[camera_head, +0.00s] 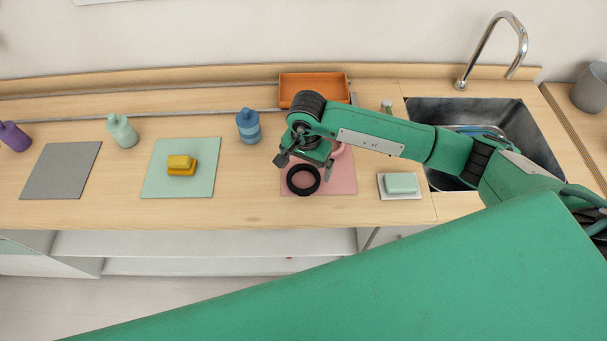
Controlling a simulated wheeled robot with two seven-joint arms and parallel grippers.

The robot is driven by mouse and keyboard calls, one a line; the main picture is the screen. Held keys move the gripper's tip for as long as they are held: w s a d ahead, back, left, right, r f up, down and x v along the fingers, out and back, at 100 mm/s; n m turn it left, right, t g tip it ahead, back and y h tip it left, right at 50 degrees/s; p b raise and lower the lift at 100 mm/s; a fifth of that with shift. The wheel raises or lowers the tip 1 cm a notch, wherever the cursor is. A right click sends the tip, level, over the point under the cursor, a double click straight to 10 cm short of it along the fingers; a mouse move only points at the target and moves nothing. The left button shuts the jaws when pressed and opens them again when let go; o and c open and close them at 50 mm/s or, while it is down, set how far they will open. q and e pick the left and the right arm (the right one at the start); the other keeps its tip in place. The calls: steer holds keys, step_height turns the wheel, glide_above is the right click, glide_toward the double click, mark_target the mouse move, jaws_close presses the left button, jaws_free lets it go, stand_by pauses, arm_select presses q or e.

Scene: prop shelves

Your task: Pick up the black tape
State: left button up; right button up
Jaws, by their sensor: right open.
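The black tape (303,192) is a black ring lying flat on the pink mat (341,186), near the mat's left side. My right gripper (305,170) is open and empty, just above the tape's far edge, with one finger toward its left and one toward its right. I cannot tell whether the fingers touch the tape. The gripper and wrist hide the back of the mat and most of a pink object (338,150) behind. My left gripper is not in view.
An orange tray (314,86) stands behind my right arm. A soap dish (400,195) with a green bar and the sink (529,137) are to the right.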

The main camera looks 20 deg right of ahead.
steer(key=shift+f, duration=1.2)
steer(key=c, duration=1.1)
steer(key=shift+r, duration=0.1)
